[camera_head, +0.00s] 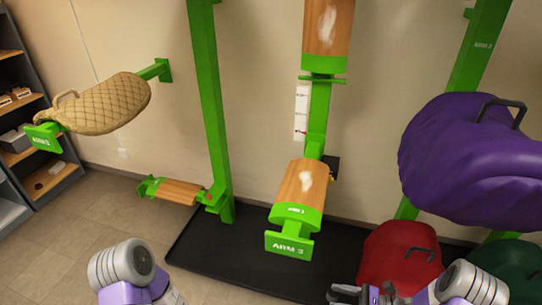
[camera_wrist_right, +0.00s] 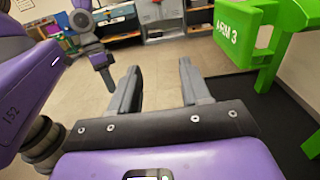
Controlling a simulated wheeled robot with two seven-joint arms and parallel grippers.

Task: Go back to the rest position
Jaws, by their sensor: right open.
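My right gripper (camera_head: 375,293) is low at the bottom edge of the head view, in front of the red saddle. In the right wrist view its two fingers (camera_wrist_right: 160,90) are spread apart with nothing between them. My left arm (camera_head: 125,265) shows at the bottom left of the head view, its gripper cut off there. In the right wrist view a small purple and grey arm end (camera_wrist_right: 103,62) points downward, too small to tell its jaws.
A green-framed wooden arm marked ARM 3 (camera_head: 290,243) juts toward me; it also shows in the wrist view (camera_wrist_right: 235,35). A tan quilted saddle (camera_head: 110,103) hangs left. A purple-covered saddle (camera_head: 465,160) hangs right, above a red saddle (camera_head: 398,255). A black mat (camera_head: 235,262) lies below.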

